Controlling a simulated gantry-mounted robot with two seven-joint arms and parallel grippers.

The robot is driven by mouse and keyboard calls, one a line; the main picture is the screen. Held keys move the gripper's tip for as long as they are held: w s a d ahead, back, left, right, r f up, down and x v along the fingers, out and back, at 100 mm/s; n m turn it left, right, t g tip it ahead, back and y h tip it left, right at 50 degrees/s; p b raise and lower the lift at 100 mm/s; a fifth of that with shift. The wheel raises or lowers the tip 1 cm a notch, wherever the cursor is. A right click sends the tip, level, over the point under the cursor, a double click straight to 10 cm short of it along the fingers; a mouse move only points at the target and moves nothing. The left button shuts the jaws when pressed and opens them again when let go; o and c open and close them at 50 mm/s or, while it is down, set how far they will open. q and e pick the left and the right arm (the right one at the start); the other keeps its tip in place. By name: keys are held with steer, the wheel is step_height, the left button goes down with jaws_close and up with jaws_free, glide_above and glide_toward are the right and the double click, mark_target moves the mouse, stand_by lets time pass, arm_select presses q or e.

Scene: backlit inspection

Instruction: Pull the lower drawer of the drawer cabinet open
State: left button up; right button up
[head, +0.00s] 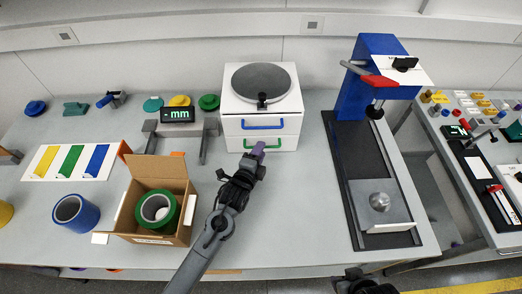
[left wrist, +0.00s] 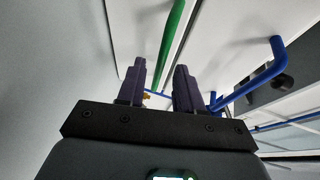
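The white drawer cabinet (head: 232,105) stands at the back middle of the table. Its upper drawer has a blue handle (head: 262,124), and its lower drawer has a green handle (head: 248,143). Both drawers look shut. My left gripper (head: 259,147) is at the lower drawer's front and covers part of the green handle. In the left wrist view its two fingers (left wrist: 159,82) are apart, with the green handle (left wrist: 172,40) running between or just beyond them; contact cannot be told. The blue handle (left wrist: 250,79) lies to their right. My right gripper (head: 362,284) is partly visible at the bottom edge, its fingers unclear.
A grey disc (head: 262,80) lies on the cabinet top. A cardboard box (head: 158,172) with a green tape roll is left of my left arm. A blue press (head: 372,75) on a black base stands right. Table between cabinet and press base is clear.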

arm_select(q)
steer(key=shift+x, duration=0.8)
jaws_close()
stand_by(1.0)
